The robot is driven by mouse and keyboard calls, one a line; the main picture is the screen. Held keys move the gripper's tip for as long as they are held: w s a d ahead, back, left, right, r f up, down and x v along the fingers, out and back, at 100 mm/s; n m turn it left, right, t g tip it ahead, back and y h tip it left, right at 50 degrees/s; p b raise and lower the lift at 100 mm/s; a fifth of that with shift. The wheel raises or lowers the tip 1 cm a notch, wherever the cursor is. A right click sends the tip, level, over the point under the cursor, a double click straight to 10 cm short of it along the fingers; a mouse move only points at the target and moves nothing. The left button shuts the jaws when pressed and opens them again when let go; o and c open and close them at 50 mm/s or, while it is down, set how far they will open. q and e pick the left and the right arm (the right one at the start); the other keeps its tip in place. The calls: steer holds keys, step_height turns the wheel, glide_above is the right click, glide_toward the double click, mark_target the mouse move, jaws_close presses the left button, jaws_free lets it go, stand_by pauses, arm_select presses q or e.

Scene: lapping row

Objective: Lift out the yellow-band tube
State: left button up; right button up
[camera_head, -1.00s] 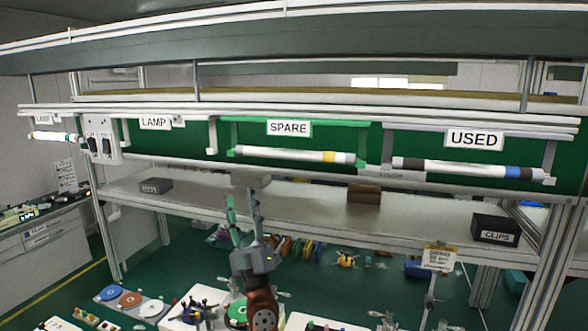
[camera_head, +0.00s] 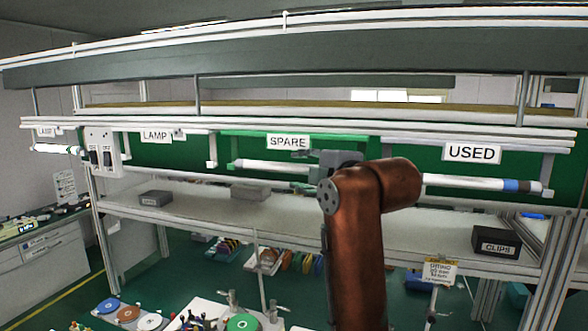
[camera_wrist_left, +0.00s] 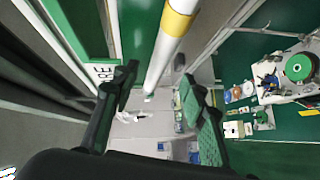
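The yellow-band tube (camera_head: 270,168) lies level in the green holder under the SPARE sign (camera_head: 288,142). In the head view its right part and its band are hidden behind my left gripper (camera_head: 304,168) and arm. In the left wrist view the white tube (camera_wrist_left: 160,62) runs down from the top, its yellow band (camera_wrist_left: 180,18) near the upper edge. The fingers of my left gripper (camera_wrist_left: 159,76) are apart, one on each side of the tube's line, with gaps visible. My right gripper is not in view.
Another tube (camera_head: 470,182) with a blue band sits under the USED sign (camera_head: 471,152). A lit tube (camera_head: 57,149) is at far left, near a switch box (camera_head: 103,152). The shelf (camera_head: 220,203) below carries a dark CLIPS box (camera_head: 497,242).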

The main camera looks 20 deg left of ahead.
mark_target(289, 168)
arm_select(q)
steer(key=x, duration=0.3)
steer(key=shift+r+p, duration=0.1)
steer(key=shift+p, duration=0.3)
steer(key=x, duration=0.1)
steer(key=p+x, duration=0.2)
steer(key=x, duration=0.1)
steer(key=shift+s+a+r, duration=0.1)
steer(key=shift+a+r, duration=0.05)
steer(key=shift+w+a, duration=0.3)
steer(key=shift+s+d, duration=0.2)
steer(key=c, duration=0.3)
steer(key=shift+w+a, duration=0.1)
steer(key=shift+a, duration=0.05)
steer(key=c, duration=0.5)
jaws_close()
